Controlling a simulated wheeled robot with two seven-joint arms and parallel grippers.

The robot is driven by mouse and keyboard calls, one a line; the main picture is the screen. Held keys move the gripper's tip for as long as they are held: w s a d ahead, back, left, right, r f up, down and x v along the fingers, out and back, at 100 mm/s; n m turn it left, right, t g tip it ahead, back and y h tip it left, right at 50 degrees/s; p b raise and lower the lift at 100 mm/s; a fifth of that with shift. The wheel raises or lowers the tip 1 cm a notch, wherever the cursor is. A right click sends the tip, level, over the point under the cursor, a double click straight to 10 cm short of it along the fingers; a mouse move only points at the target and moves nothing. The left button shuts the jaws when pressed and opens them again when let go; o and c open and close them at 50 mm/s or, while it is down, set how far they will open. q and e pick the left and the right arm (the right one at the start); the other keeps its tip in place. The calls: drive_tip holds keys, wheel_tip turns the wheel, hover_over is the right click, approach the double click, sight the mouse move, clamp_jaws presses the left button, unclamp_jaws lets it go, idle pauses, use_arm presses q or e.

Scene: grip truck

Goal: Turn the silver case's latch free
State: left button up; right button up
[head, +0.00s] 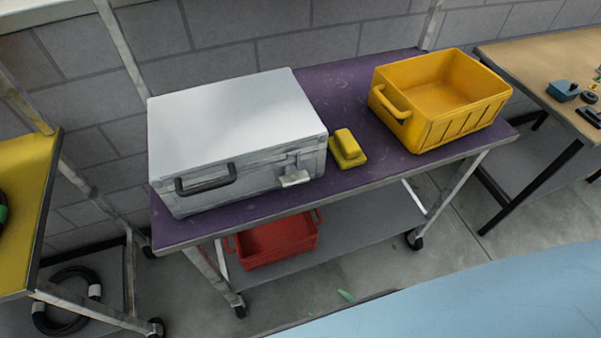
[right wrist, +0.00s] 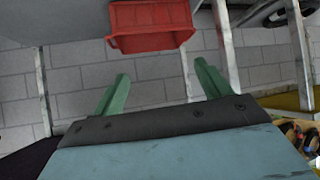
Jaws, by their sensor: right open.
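The silver case (head: 235,120) sits closed on the left part of the purple cart top. Its latch (head: 295,179) is on the front face, right of the dark handle (head: 206,180); the latch's plate sticks outward. My right gripper (right wrist: 160,88) is open and empty, with its two green fingers apart in the right wrist view. In the head view a green fingertip (head: 345,296) shows low, in front of the cart and well away from the latch. The case is not in the right wrist view. My left gripper is not in view.
A yellow block (head: 349,145) lies right of the case, and a yellow crate (head: 440,95) stands at the cart's right end. A red bin (head: 278,240) is on the lower shelf; it also shows in the right wrist view (right wrist: 150,25). Tables flank the cart.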

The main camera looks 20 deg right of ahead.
drive_tip(key=w+a+r+t+p, duration=0.1)
drive_tip(key=w+r+t, duration=0.1)
drive_tip(key=r, duration=0.5)
drive_tip(key=w+a+r+t+p, duration=0.1)
drive_tip(key=w+a+r+t, duration=0.1)
drive_tip(key=r, duration=0.6)
drive_tip(key=m+t+h+p, duration=0.1)
drive_tip(key=m+t+h, duration=0.1)
drive_tip(key=m+t, duration=0.15)
approach(297, 183)
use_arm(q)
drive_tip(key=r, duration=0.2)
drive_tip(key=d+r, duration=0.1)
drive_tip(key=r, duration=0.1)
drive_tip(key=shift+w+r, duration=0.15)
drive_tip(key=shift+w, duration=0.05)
use_arm(e)
drive_tip(key=w, duration=0.9)
drive_tip(key=shift+w+a+f, duration=0.2)
drive_tip(key=shift+w+a, duration=0.1)
drive_tip(key=shift+c, duration=0.5)
drive_tip(key=c, duration=0.9)
use_arm(q)
drive_tip(key=shift+p, duration=0.3)
